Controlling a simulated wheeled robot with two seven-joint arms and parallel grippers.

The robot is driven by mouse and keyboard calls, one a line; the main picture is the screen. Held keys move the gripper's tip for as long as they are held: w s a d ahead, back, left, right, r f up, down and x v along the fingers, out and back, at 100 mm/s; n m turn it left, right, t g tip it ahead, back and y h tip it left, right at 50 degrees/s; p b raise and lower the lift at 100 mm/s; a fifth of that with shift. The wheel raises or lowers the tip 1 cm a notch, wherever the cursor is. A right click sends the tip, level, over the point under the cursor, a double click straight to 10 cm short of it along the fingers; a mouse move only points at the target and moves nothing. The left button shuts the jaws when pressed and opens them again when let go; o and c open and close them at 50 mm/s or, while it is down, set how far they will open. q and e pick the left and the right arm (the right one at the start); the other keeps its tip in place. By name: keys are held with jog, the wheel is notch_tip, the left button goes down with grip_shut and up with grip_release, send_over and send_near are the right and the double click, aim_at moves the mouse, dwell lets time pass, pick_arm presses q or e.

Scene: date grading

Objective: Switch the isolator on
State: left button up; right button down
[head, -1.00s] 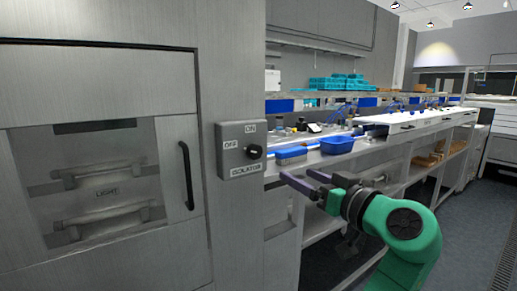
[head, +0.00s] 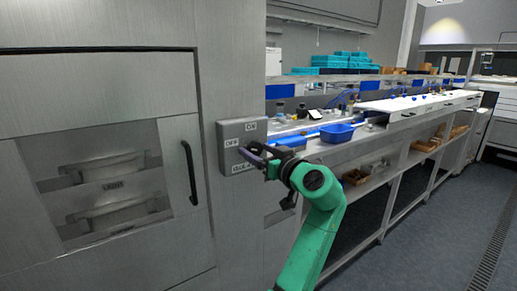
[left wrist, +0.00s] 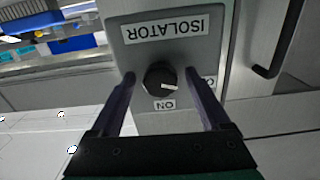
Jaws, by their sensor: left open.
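The isolator is a grey box (head: 227,130) on the steel cabinet front, with ON, OFF and ISOLATOR labels. Its knob is hidden behind my gripper in the head view. The left wrist view shows the box upside down, with the black knob (left wrist: 157,77) in the middle. The knob's white mark points right, towards the partly hidden OFF label. The ON label (left wrist: 165,104) is below the knob there. My left gripper (head: 248,151) is open at the box, its fingers (left wrist: 160,76) on either side of the knob in the picture. I cannot tell whether they touch it. My right gripper is out of view.
A black door handle (head: 189,173) stands left of the box, beside a window with a LIGHT label. To the right, a long bench holds a blue tray (head: 337,133) and a blue block. The floor on the right is clear.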

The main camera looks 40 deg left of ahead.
pick_arm(q)
grip_shut()
jog(key=shift+m, duration=0.3)
jog(key=shift+s+m, duration=0.1)
jog(key=shift+m, duration=1.1)
jog(key=m, duration=0.3)
jog(key=shift+r+m, duration=0.1)
jog(key=shift+m, duration=0.2)
jog(key=m+p, duration=0.1)
jog(key=m, duration=0.2)
jog(key=shift+m, duration=0.3)
jog(key=shift+m+p, duration=0.8)
jog(key=shift+m, duration=1.1)
